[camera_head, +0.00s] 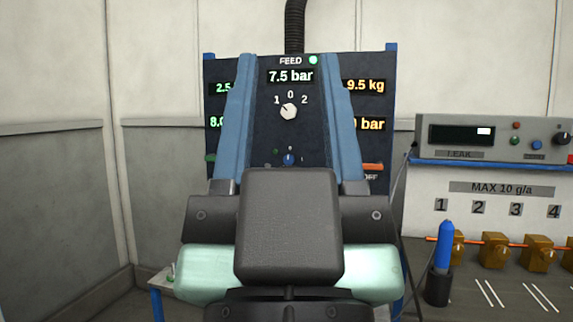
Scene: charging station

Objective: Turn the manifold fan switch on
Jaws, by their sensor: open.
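No label reading manifold fan is legible, so I cannot tell which control is the manifold fan switch. A small blue knob (289,159) with a white mark sits low on the dark panel (268,120), between my fingers, with small marks beside it. Above it is a white rotary knob (288,112) marked 1, 0, 2, its pointer towards the upper left. My gripper (289,62) is open and empty, its two blue fingers pointing at the panel, one each side of these knobs. The fingers and palm hide parts of the panel; I cannot tell whether the fingertips touch it.
An orange handle (373,167) near a partly hidden OFF label sits right of my fingers. Further right are a grey LEAK unit (470,155), numbered brass valves (494,250) and a blue-topped upright tool (445,245). A black hose (295,25) rises behind the panel.

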